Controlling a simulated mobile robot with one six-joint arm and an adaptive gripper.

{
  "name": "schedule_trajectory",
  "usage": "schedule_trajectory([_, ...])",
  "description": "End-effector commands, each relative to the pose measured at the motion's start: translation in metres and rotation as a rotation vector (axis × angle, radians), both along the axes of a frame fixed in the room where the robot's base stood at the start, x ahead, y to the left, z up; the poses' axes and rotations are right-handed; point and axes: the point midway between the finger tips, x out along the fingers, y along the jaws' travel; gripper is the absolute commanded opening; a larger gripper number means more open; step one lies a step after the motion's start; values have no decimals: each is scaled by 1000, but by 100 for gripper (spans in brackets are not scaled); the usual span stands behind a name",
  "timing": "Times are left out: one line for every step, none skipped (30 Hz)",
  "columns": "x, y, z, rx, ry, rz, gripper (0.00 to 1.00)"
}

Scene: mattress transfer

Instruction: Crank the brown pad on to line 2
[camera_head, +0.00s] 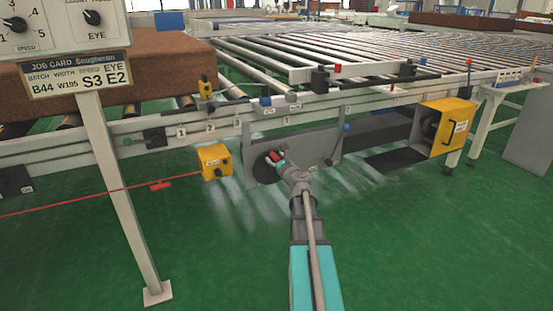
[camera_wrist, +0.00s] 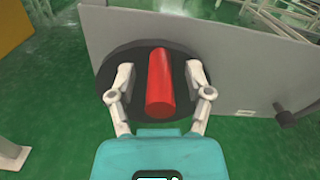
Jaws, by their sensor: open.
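The brown pad (camera_head: 130,76) lies on the rollers at the left in the head view, partly hidden by the sign post. Number plates 1, 2 (camera_head: 210,127) and 3 run along the conveyor's side rail. A dark round crank disc (camera_head: 263,172) is on the grey plate below the rail. Its red handle (camera_wrist: 159,82) shows in the wrist view between the two fingers. My gripper (camera_wrist: 159,88) is open, one finger on each side of the handle, with gaps visible. In the head view my gripper (camera_head: 277,161) is at the disc.
A yellow box (camera_head: 214,161) stands left of the disc, and a larger yellow housing (camera_head: 444,127) is at the right. A red cord (camera_head: 85,201) crosses the left side. A job card (camera_head: 78,75) hangs on a post. Green floor in front is clear.

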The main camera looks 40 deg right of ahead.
Motion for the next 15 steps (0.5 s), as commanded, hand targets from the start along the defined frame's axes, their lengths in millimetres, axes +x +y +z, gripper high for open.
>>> schedule_trajectory([0, 0, 0, 0, 0, 0, 65])
schedule_trajectory([0, 0, 0, 0, 0, 0, 65])
schedule_trajectory([0, 0, 0, 0, 0, 0, 65])
schedule_trajectory([0, 0, 0, 0, 0, 0, 60])
schedule_trajectory([0, 0, 0, 0, 0, 0, 54])
schedule_trajectory([0, 0, 0, 0, 0, 0, 47])
schedule_trajectory([0, 0, 0, 0, 0, 0, 41])
schedule_trajectory([0, 0, 0, 0, 0, 0, 35])
schedule_trajectory([0, 0, 0, 0, 0, 0, 28])
schedule_trajectory([0, 0, 0, 0, 0, 0, 22])
schedule_trajectory([0, 0, 0, 0, 0, 0, 17])
schedule_trajectory([0, 0, 0, 0, 0, 0, 9])
schedule_trajectory([0, 0, 0, 0, 0, 0, 4])
schedule_trajectory([0, 0, 0, 0, 0, 0, 0])
schedule_trajectory([0, 0, 0, 0, 0, 0, 0])
